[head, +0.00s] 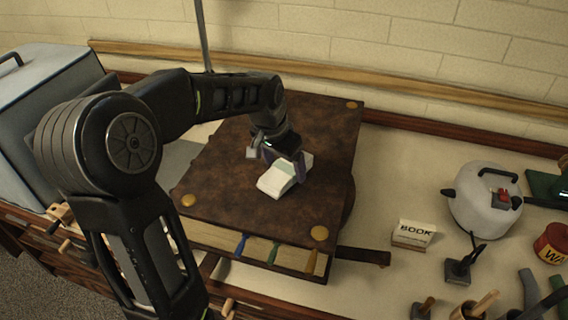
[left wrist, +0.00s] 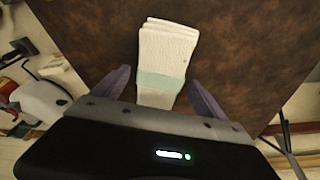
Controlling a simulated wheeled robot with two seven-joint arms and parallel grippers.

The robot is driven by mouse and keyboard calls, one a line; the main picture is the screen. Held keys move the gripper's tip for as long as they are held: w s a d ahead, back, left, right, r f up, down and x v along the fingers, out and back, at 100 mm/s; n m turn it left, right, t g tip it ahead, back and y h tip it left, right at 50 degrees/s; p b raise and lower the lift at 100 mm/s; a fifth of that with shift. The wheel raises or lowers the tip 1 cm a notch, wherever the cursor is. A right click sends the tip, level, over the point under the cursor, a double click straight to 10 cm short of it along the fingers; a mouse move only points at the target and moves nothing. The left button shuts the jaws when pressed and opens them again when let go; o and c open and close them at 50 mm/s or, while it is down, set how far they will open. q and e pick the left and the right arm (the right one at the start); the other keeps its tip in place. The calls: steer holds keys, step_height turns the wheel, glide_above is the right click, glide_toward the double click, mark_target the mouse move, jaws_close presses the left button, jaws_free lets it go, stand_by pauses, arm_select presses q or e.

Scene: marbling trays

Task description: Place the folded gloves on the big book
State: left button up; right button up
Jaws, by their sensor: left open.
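The big book (head: 225,165) lies flat on the table, with a brown leather cover and brass corner studs. The folded gloves (head: 274,184) are a white bundle on the cover, near its middle. In the left wrist view the gloves (left wrist: 166,48) show a pale green band and lie against the brown cover (left wrist: 255,60). My left gripper (head: 284,164) is just above the cover at the gloves' far end. Its purple fingers (left wrist: 161,85) are open, one on each side of the banded end, with gaps showing. My right gripper is in neither view.
A small card reading BOOK (head: 413,233) stands right of the book. A white pot-like vessel (head: 484,200) with a black handle, a red can (head: 552,244) and several small tools crowd the right side. A grey-blue case (head: 50,85) stands at the left.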

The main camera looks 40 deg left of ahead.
arm_select(q)
steer(key=shift+r, duration=0.35)
steer(key=b+v, duration=0.1)
steer(key=v, duration=1)
steer(key=shift+r, duration=0.25)
steer(key=shift+f, duration=0.1)
stand_by(0.4)
